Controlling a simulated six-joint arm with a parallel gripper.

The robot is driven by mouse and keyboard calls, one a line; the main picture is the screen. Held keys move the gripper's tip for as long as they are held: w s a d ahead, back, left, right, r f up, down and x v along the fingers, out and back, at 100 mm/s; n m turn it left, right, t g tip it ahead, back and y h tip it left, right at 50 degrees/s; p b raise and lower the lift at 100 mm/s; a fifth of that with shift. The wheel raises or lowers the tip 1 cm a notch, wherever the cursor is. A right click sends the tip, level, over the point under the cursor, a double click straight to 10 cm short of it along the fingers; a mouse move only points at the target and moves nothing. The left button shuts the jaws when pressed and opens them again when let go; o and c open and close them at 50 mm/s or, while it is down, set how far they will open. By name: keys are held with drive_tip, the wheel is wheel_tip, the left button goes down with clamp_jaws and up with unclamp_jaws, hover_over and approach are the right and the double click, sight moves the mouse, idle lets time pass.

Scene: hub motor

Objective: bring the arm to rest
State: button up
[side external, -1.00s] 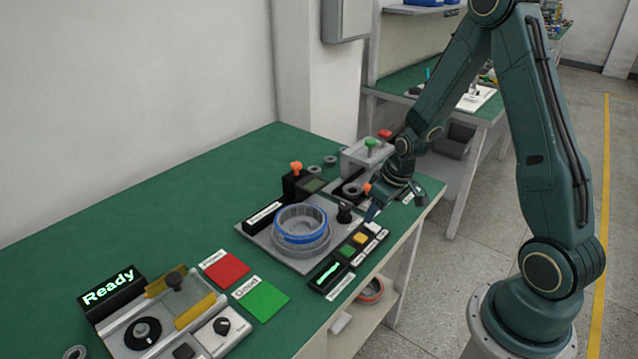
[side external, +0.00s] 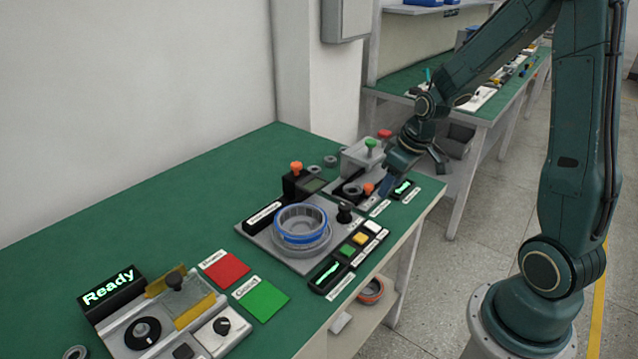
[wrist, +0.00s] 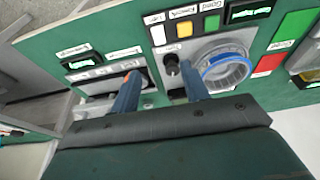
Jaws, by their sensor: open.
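My gripper (side external: 415,182) is above the right end of the green bench, over the small grey station with red and green knobs. In the wrist view its two blue fingers (wrist: 160,92) are apart, with nothing between them. The ring-shaped hub motor part (side external: 302,224), grey with a blue band, sits in its round fixture left of my gripper. It also shows in the wrist view (wrist: 226,70) beyond the right finger. My arm reaches to the bench from the base on the right.
The grey station (side external: 362,158) stands close to my gripper. Red (side external: 225,269) and green (side external: 262,299) pads lie further left, beside a panel (side external: 112,287) reading "Ready". A wall is behind the bench. Open floor (side external: 495,225) lies between bench and base.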

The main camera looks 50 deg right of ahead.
drive_tip(key=shift+r, duration=0.1)
idle(0.3)
drive_tip(key=s+a+r+t, duration=0.2)
drive_tip(key=s+a+r, duration=1.2)
drive_tip(key=s+r, duration=0.1)
drive_tip(key=shift+v, duration=0.85)
idle(0.6)
